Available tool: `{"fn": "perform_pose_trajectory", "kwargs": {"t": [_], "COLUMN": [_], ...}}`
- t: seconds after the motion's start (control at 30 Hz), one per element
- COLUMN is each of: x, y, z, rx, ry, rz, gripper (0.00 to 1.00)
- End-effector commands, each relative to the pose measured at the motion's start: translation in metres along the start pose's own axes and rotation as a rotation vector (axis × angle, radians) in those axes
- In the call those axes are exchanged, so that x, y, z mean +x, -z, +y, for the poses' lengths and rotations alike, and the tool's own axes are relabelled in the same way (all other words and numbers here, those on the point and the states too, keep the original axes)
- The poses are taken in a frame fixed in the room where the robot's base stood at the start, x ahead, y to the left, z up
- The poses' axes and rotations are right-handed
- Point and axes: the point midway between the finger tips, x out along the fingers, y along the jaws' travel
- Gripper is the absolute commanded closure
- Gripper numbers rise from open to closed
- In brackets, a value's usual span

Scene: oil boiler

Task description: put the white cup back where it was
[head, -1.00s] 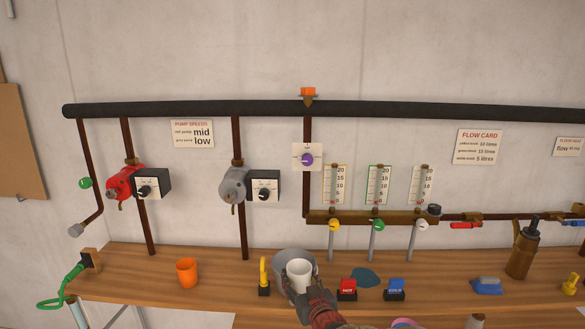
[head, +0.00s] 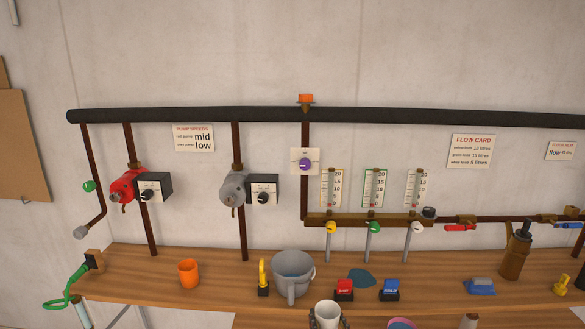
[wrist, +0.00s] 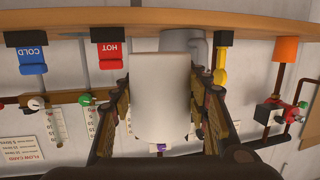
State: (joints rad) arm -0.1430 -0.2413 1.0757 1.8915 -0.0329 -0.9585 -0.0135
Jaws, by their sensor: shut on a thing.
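The white cup (head: 327,313) is at the bottom edge of the head view, in front of the bench's front edge. My gripper (head: 328,321) is shut on it, one finger on each side; the frame cuts off its lower part. In the wrist view the cup (wrist: 160,105) fills the middle between the two fingers. The cup looks upright in the head view, with its open rim up; what it holds cannot be made out.
On the wooden bench (head: 220,275) stand an orange cup (head: 188,273), a yellow-handled tap (head: 263,278), red HOT (head: 344,290) and blue COLD (head: 390,289) switches, and an oil can (head: 516,252). A blue puddle (head: 361,278) lies behind the switches. Bare bench shows between orange cup and tap.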

Motion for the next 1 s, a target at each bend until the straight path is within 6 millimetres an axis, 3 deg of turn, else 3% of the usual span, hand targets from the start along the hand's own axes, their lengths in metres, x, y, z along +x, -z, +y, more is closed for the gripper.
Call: {"fn": "perform_pose_trajectory", "kwargs": {"t": [0.03,0.2,0.3,0.4,0.6,1.0], "x": [-0.012,-0.05,-0.067,-0.078,-0.082,-0.082], "y": [-0.02,-0.082,-0.11,-0.125,-0.127,-0.127], "z": [0.011,0.043,0.055,0.064,0.074,0.073], "rx": [0.006,0.021,0.026,0.03,0.034,0.034], "ry": [-0.023,-0.097,-0.126,-0.147,-0.168,-0.166], "rz": [-0.013,-0.015,-0.012,-0.008,-0.002,-0.004], "gripper": [1.0,1.0,1.0,1.0,1.0,1.0]}}
